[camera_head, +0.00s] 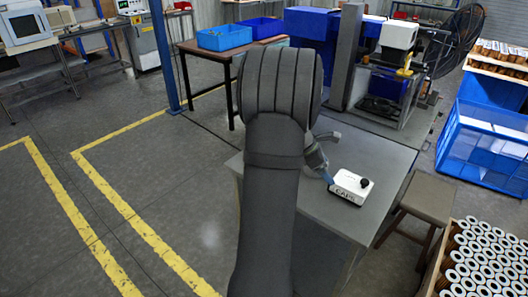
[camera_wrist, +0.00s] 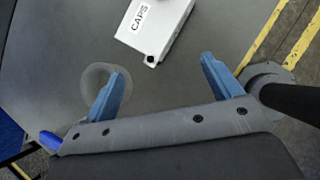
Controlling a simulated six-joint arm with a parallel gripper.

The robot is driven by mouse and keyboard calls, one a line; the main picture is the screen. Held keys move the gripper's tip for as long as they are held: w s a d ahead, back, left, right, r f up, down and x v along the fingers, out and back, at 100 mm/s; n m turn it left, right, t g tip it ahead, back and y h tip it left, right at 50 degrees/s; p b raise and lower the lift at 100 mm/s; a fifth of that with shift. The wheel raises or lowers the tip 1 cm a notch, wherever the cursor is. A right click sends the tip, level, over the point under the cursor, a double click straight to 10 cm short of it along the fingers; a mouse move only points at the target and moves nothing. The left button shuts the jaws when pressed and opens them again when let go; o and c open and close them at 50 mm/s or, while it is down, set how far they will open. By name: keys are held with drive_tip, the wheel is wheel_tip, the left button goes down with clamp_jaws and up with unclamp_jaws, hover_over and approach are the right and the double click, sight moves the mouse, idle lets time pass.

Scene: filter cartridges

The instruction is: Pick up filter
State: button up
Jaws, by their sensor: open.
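My gripper (camera_wrist: 163,70) is open in the wrist view, with its two blue fingers apart and nothing between them. In the head view my gripper (camera_head: 328,178) is mostly hidden behind my arm, and a blue fingertip shows over the grey table (camera_head: 305,215), left of a white box. Filter cartridges (camera_head: 482,262) with white ring-shaped ends stand packed together at the lower right, away from my gripper. More orange-brown cartridges (camera_head: 500,50) lie at the upper right.
The white box (camera_head: 350,187) labelled CAPS, with a black knob, also shows in the wrist view (camera_wrist: 160,25). A stool (camera_head: 425,203) and blue crate (camera_head: 485,145) stand right of the table.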

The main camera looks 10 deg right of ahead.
drive_tip(key=w+a+r+y, duration=0.4)
drive_tip(key=w+a+r, duration=0.2)
drive_tip(key=w+a, duration=0.35)
drive_tip(key=w+a+r+y, duration=0.3)
drive_tip(key=w+a+r, duration=0.4)
drive_tip(key=w, duration=0.4)
drive_tip(key=shift+n, duration=0.4)
drive_tip(key=f, duration=1.2)
drive_tip(key=shift+s+a+f, duration=0.2)
drive_tip(key=shift+a+f, duration=0.05)
drive_tip(key=shift+f, duration=0.05)
drive_tip(key=shift+s+a+f, duration=0.15)
drive_tip(key=shift+f, duration=1.25)
drive_tip(key=shift+s+a+f, duration=0.1)
drive_tip(key=shift+s+f, duration=0.05)
drive_tip(key=shift+f, duration=1.25)
drive_tip(key=c, duration=1.1)
drive_tip(key=shift+r, duration=0.1)
